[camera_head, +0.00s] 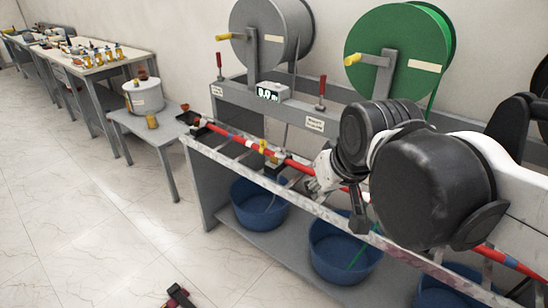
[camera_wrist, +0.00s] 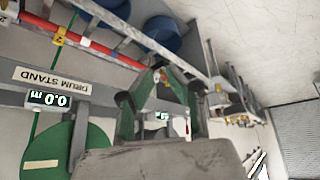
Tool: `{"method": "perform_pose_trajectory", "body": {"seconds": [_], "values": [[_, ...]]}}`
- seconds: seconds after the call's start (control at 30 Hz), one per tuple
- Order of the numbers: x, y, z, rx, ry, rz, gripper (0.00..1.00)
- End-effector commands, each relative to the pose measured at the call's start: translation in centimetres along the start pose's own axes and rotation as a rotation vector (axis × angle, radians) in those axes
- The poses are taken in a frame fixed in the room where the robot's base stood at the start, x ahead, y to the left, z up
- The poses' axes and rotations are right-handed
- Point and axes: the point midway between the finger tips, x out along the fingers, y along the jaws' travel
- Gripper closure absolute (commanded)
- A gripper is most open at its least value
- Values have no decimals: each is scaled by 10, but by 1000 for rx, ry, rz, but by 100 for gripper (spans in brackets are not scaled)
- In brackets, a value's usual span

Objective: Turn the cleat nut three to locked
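A red cable (camera_head: 230,132) runs along the bench front in the head view and also shows at upper left in the wrist view (camera_wrist: 95,45). Small yellow tags sit along it, one marked 2 (camera_wrist: 60,36). My gripper (camera_wrist: 160,88) shows in the wrist view with its dark fingers spread apart. A small fitting with a yellow and red mark (camera_wrist: 162,77) shows between the fingertips; I cannot tell whether it is cleat nut three or whether the fingers touch it. In the head view my arm hides part of the cable.
A grey drum (camera_head: 272,35) and a green drum (camera_head: 400,52) stand behind the bench, with a display (camera_head: 270,92) below them. Blue tubs (camera_head: 259,205) sit on the lower shelf. A small table (camera_head: 150,125) bears a white pot at left. The floor at front left is mostly clear.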

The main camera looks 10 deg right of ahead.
Motion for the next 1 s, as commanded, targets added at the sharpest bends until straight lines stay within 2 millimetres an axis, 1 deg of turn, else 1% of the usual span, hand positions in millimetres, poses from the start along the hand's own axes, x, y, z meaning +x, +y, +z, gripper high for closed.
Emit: {"method": "perform_pose_trajectory", "body": {"seconds": [0.03,0.1,0.27,0.3,0.47,0.6,0.77,0.9,1.0], "values": [[0,1,-18,-16,-15,-1,86],[0,3,-39,-39,-35,-3,86],[7,6,-86,-90,-82,-9,86],[10,7,-97,-104,-93,-11,86],[25,10,-142,-155,-140,-20,86],[43,12,-178,-201,-179,-30,86],[69,15,-216,-252,-225,-44,86],[96,17,-247,-297,-264,-58,86],[117,18,-267,-328,-292,-69,86]]}}
